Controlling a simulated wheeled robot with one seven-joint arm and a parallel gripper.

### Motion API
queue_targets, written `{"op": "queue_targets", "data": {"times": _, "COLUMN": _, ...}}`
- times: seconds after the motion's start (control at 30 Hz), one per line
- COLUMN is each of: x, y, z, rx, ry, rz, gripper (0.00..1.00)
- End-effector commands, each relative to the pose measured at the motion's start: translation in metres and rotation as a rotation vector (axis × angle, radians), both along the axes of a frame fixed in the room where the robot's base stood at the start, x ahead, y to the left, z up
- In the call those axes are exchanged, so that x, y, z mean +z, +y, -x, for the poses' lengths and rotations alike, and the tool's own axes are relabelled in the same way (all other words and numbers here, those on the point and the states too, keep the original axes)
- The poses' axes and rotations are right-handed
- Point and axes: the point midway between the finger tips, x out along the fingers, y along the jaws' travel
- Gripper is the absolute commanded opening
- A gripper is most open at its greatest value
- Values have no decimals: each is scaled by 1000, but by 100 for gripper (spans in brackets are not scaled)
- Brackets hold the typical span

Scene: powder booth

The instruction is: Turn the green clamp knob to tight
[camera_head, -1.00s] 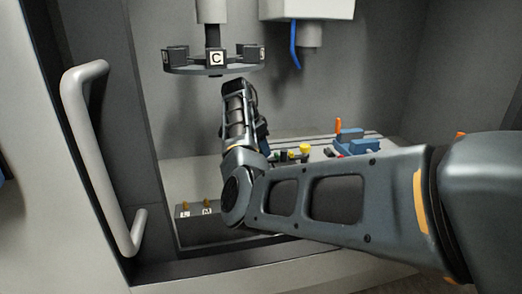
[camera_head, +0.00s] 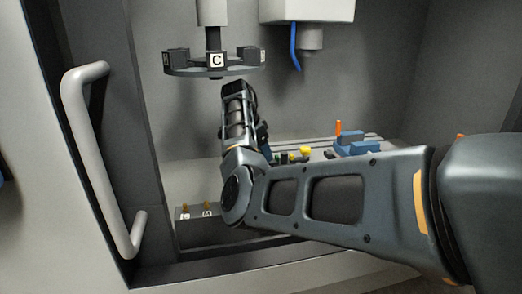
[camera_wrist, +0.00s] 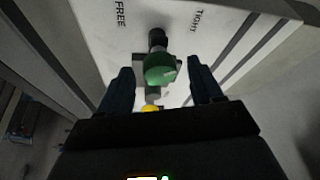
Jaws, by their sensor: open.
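The green clamp knob (camera_wrist: 160,69) shows in the wrist view on a dark stem in front of a pale plate. The plate reads FREE (camera_wrist: 121,14) on the left and TIGHT (camera_wrist: 195,20) on the right. A light mark shows on the knob's right side. My gripper (camera_wrist: 161,80) is open, with one dark finger on each side of the knob and a visible gap to each. I cannot tell whether the fingertips reach level with the knob in depth. In the head view my arm hides most of this area.
A yellow knob (camera_head: 305,151) and a blue fixture with an orange handle (camera_head: 339,128) stand on the machine bed. A tool carousel (camera_head: 216,70) hangs above my arm. The door handle (camera_head: 97,160) is at the left.

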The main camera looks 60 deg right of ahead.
Motion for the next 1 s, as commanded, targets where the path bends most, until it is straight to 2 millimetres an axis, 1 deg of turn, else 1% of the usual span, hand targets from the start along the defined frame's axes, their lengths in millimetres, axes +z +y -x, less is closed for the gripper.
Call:
{"op": "queue_targets", "data": {"times": 0.27, "x": 4, "y": 1, "z": -1, "rx": 1, "ry": -1, "rz": 2, "gripper": 65}}
{"op": "queue_targets", "data": {"times": 0.37, "x": 13, "y": 4, "z": -4, "rx": 1, "ry": -2, "rz": 2, "gripper": 65}}
{"op": "queue_targets", "data": {"times": 0.47, "x": 28, "y": 10, "z": -7, "rx": 1, "ry": -3, "rz": 3, "gripper": 65}}
{"op": "queue_targets", "data": {"times": 0.53, "x": 24, "y": 24, "z": -16, "rx": 5, "ry": 2, "rz": 1, "gripper": 65}}
{"op": "queue_targets", "data": {"times": 0.8, "x": 25, "y": 75, "z": -47, "rx": 4, "ry": 0, "rz": 1, "gripper": 65}}
{"op": "queue_targets", "data": {"times": 1.0, "x": 26, "y": 101, "z": -63, "rx": 1, "ry": 0, "rz": 0, "gripper": 65}}
